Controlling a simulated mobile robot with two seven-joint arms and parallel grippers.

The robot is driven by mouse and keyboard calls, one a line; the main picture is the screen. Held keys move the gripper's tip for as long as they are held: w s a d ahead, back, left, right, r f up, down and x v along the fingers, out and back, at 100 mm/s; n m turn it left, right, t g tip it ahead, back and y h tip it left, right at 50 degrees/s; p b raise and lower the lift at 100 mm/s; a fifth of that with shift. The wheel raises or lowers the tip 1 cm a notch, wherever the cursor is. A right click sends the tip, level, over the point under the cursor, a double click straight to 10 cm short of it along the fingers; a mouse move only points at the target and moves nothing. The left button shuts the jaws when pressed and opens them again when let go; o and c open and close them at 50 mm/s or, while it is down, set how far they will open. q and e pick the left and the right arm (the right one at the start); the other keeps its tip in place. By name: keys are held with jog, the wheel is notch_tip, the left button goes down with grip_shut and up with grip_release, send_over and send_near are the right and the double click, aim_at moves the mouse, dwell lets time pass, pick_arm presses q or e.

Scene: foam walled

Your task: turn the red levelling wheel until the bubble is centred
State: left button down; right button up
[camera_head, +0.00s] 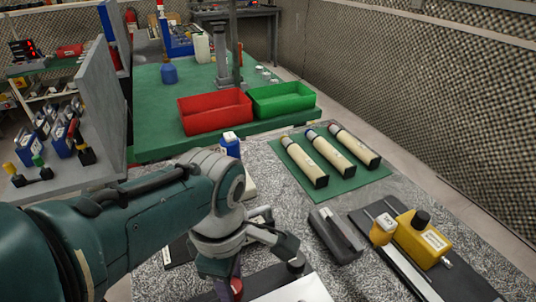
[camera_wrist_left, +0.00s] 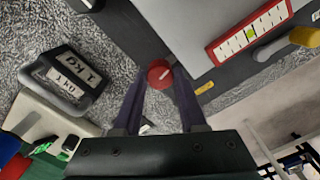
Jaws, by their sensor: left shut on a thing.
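The red levelling wheel (camera_wrist_left: 159,74) sits at the edge of a grey plate (camera_wrist_left: 190,30) in the left wrist view. My left gripper (camera_wrist_left: 158,80) is shut on it, with one dark finger on each side. In the head view the wheel (camera_head: 237,287) shows partly below my left gripper (camera_head: 234,282), beside the pale plate (camera_head: 295,291). A red-framed level (camera_wrist_left: 250,32) with a white scale lies on the plate in the wrist view. Its yellow-green bubble (camera_wrist_left: 251,34) appears near the middle of the scale; exact centring is too small to tell. My right gripper is not in view.
A dark weight marked 1 KG (camera_wrist_left: 68,82) lies left of my fingers in the wrist view. A grey block (camera_head: 335,235) and a yellow device (camera_head: 422,240) stand right. Three pale tubes lie on a green mat (camera_head: 350,183). Red (camera_head: 214,112) and green (camera_head: 283,100) bins stand behind.

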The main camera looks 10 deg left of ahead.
pick_arm(q)
jog(key=c, duration=0.7)
grip_release()
jog(key=shift+c, duration=0.2)
